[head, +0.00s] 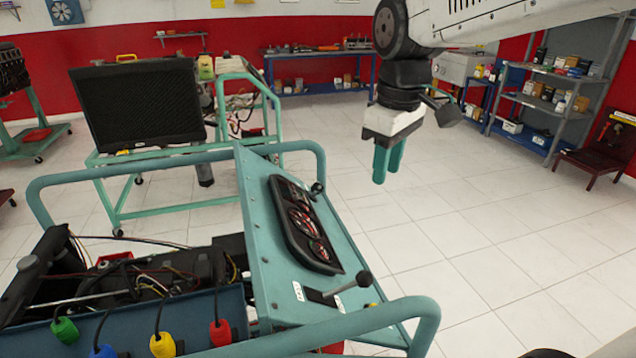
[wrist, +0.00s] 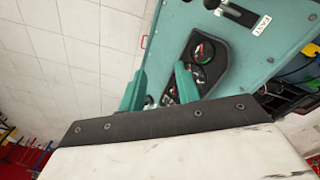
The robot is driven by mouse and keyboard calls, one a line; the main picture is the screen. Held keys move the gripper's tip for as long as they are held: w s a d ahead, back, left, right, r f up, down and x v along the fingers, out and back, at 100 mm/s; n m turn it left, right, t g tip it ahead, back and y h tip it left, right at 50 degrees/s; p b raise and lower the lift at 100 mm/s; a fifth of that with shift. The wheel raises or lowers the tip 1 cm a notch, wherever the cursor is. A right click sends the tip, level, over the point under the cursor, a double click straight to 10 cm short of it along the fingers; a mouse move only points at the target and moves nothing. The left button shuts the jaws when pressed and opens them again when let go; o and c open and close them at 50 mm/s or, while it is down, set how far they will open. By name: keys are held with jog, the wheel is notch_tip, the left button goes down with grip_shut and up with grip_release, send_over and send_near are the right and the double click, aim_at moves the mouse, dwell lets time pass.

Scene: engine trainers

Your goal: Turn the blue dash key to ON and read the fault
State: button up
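The teal dash panel (head: 265,250) of the engine trainer slopes across the middle of the head view, with a black gauge cluster (head: 305,226) on it. The cluster also shows in the wrist view (wrist: 210,55), partly hidden behind a finger. I cannot make out a blue key on the panel in either view. No fault readout is legible. My gripper (head: 388,163) hangs in the air to the right of and above the panel, its two teal fingers pointing down. In the wrist view the fingers (wrist: 161,90) stand apart with nothing held between them.
A black-knobbed lever (head: 350,284) sticks up from the panel's near end, and a black knob (head: 318,187) stands at its far end. Teal tube rails (head: 180,160) frame the trainer. The tiled floor (head: 480,230) at right is clear.

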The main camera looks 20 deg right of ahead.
jog(key=w+a+f+n, duration=0.1)
jog(key=w+f+n, duration=0.15)
jog(key=w, duration=0.65)
jog(key=w+f+n, duration=0.2)
jog(key=w+n, duration=0.2)
jog(key=w, duration=0.5)
jog(key=n, duration=0.5)
send_over(318, 183)
jog(key=shift+g, duration=0.4)
jog(key=f, duration=1)
jog(key=shift+w+d+f, duration=0.1)
jog(key=shift+w+f, duration=0.05)
jog(key=shift+w, duration=0.05)
jog(key=shift+w+f, duration=0.1)
jog(key=shift+f, duration=0.25)
notch_tip(318, 183, down, 7)
jog(key=shift+f, duration=0.1)
grip_shut()
